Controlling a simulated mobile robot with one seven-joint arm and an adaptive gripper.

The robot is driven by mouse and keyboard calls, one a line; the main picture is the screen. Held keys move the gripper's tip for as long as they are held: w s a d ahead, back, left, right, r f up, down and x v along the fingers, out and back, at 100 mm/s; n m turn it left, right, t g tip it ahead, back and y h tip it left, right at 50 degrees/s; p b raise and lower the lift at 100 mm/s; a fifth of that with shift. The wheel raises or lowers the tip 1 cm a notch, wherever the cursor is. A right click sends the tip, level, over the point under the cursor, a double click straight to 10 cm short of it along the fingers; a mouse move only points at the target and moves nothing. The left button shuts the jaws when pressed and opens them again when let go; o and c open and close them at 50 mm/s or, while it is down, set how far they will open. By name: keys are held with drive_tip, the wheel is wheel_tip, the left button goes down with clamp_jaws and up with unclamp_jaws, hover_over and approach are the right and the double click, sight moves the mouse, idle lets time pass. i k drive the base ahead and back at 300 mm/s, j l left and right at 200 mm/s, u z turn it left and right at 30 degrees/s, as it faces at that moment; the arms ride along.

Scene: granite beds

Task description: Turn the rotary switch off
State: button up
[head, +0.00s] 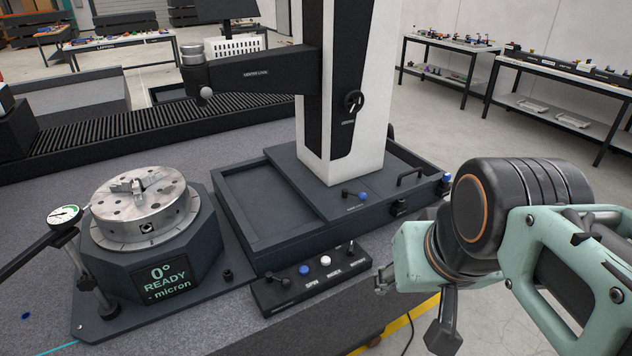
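A round black dial with a white pointer mark (354,101) sits on the dark front strip of the white column; it looks like the rotary switch. Its pointer is tilted, and the label below it is too small to read. My gripper (413,304) is at the lower right, in front of and below the dial and well apart from it. It is partly hidden by my own wrist. Dark finger-like parts show at its lower end, but I cannot tell how far apart the fingers are. I see nothing held in it.
A control box (310,277) with blue and white buttons and small levers lies at the bed's front edge. A rotary table (140,205) with a dial gauge (65,216) stands left. A horizontal arm (245,75) extends left from the column. Benches (560,75) stand behind right.

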sight(350, 251)
drive_tip(key=i+l+z, duration=0.1)
drive_tip(key=i, duration=0.45)
drive_tip(key=i+l+z, duration=0.1)
drive_tip(key=i, duration=0.5)
drive_tip(key=l, duration=0.1)
